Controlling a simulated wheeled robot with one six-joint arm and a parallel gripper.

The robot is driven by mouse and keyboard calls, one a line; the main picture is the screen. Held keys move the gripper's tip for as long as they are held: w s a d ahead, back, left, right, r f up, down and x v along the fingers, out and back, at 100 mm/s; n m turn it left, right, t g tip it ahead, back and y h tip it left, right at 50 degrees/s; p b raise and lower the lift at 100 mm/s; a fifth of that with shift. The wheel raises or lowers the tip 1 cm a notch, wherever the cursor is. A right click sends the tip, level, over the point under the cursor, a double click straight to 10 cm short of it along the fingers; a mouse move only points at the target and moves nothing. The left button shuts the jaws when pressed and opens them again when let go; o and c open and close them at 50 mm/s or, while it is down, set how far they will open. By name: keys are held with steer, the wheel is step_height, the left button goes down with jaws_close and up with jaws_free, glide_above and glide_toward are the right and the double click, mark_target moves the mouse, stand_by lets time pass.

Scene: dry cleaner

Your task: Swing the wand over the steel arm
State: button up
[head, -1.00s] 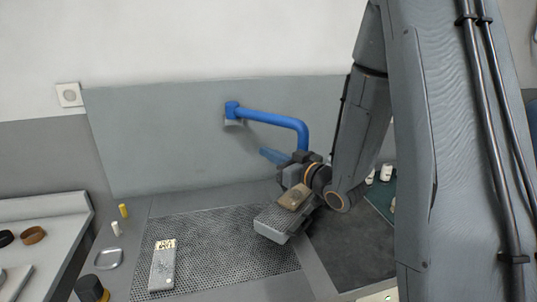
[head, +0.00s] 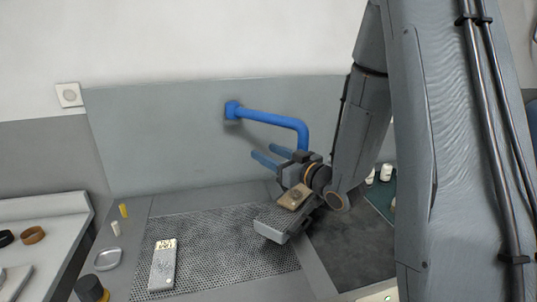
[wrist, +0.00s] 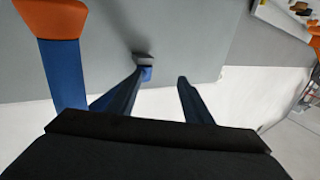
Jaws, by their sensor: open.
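A blue tube (head: 268,117), probably the wand, runs out from a mount on the grey wall panel and bends down at its right end. Its lower end is hidden behind my gripper (head: 267,156). In the wrist view a blue tube with an orange end (wrist: 58,22) shows left of my gripper (wrist: 160,79), outside the jaws. My gripper is open and empty, its blue fingers pointing toward the panel. A grey slab (head: 268,227) shows below it, perhaps the steel arm; I cannot tell. A tan block (head: 294,197) shows above the slab.
A perforated grey surface (head: 215,255) covers the counter's middle. A small dish (head: 108,259) and a dark knob (head: 90,288) are at left. White bottles (head: 385,172) stand behind my arm at right.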

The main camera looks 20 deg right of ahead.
steer(key=b+v, duration=0.2)
steer(key=v, duration=0.5)
steer(key=shift+s+d+b, duration=0.15)
steer(key=shift+s+b, duration=0.2)
